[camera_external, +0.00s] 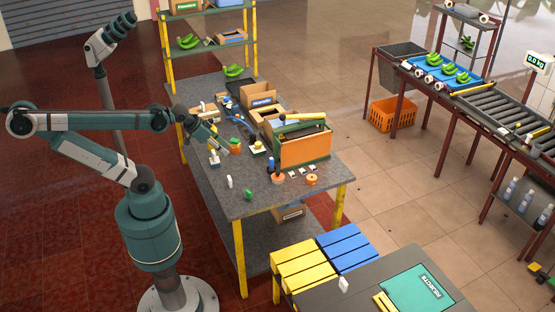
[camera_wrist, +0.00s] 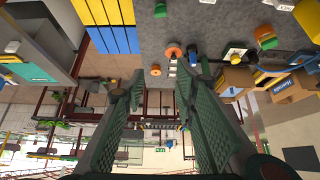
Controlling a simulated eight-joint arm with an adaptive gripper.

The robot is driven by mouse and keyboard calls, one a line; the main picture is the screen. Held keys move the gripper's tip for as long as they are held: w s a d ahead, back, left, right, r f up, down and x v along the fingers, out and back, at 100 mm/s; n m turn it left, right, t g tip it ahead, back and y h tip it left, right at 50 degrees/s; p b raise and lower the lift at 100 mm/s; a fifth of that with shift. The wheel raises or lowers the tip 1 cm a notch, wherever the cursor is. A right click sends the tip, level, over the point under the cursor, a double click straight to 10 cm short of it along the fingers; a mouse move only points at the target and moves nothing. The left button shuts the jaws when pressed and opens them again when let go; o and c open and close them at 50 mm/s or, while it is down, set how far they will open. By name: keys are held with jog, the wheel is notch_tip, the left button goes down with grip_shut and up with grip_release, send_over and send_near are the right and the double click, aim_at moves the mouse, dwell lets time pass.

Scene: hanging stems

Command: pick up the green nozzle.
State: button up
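A small green piece (camera_external: 249,194), which looks like the green nozzle, sits on the grey workbench (camera_external: 218,203) near its front left edge. It also shows at the top of the wrist view (camera_wrist: 160,10), well beyond the fingertips. Its exact shape is too small to tell. My gripper (camera_external: 226,149) is above the middle of the bench, behind the green piece and apart from it. In the wrist view, my gripper (camera_wrist: 162,92) has its two fingers spread with nothing between them.
A white piece (camera_external: 229,181) stands left of the green one. An orange piece with a green top (camera_external: 235,146) is close to my gripper. Orange rings (camera_external: 312,180), a blue-and-orange item (camera_external: 271,165) and an orange-sided crate (camera_external: 305,149) are to the right. The bench's front is mostly clear.

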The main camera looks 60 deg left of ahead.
jog(key=shift+f, duration=0.1)
jog(key=m+g+b, duration=0.5)
jog(key=m+g, duration=0.2)
jog(key=m, duration=0.8)
send_over(248, 191)
notch_tip(248, 191, down, 24)
jog(key=shift+d+f, duration=0.1)
jog(key=shift+d, duration=0.05)
jog(key=shift+f+m, duration=0.3)
jog(key=shift+f, duration=0.25)
jog(key=shift+f, duration=1.3)
jog(key=shift+w+f+b, duration=0.1)
jog(key=shift+f+b, duration=0.3)
jog(key=shift+f, duration=2.15)
